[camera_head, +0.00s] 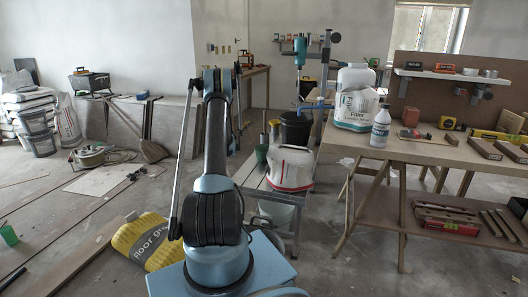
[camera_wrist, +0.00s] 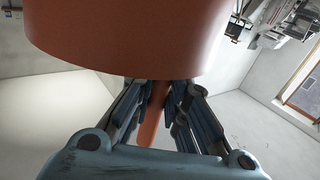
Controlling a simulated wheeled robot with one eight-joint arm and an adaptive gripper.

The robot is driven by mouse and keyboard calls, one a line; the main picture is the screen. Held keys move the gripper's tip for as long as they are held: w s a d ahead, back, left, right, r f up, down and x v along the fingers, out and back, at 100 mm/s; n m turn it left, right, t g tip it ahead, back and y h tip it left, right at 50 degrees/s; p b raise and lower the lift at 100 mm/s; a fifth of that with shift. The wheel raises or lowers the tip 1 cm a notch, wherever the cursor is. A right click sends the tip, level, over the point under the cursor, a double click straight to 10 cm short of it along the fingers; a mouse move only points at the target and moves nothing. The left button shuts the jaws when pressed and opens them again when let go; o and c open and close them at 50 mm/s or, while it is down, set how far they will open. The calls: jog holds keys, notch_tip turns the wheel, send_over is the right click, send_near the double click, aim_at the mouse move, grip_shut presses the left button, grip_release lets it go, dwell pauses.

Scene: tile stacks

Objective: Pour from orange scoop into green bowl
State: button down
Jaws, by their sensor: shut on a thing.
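In the wrist view my gripper (camera_wrist: 155,92) is shut on the handle of the orange scoop (camera_wrist: 135,45). The scoop's large round body fills the top of that view, and its handle runs down between the fingers. The inside of the scoop is hidden, so I cannot tell what it holds. In the head view my own arm hides the gripper. No green bowl can be made out for certain. A small dark green container (camera_head: 261,153) stands on the low bench, right of my arm, and a green cup (camera_head: 8,235) is at the far left.
A yellow bag (camera_head: 143,243) lies on the floor at left.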

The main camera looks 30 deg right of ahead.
jog(key=s+d+f, duration=0.1)
jog(key=d+f, duration=0.1)
jog(key=d, duration=0.5)
jog(key=s+d+f, duration=0.1)
jog(key=d+f, duration=0.1)
jog(key=d, duration=0.6)
jog(key=shift+d+f+m+h, duration=0.15)
jog(key=shift+f+m+h, duration=0.25)
jog(key=s+d+r+m+t+h+p, duration=0.1)
jog(key=s+r, duration=0.2)
jog(key=r, duration=0.3)
jog(key=shift+s+d+r+m+t, duration=0.2)
jog(key=shift+m+t, duration=0.1)
jog(key=shift+m, duration=0.1)
jog(key=shift+s+r, duration=0.1)
jog(key=shift+s, duration=0.2)
jog(key=shift+s+d+r+m+t+h+p, duration=0.3)
jog(key=shift+s+m+h+p, duration=0.15)
jog(key=shift+p, duration=0.35)
jog(key=shift+s+d+r+m+t+p, duration=0.15)
jog(key=shift+s+m+t+p, duration=0.15)
jog(key=shift+s+p, duration=0.25)
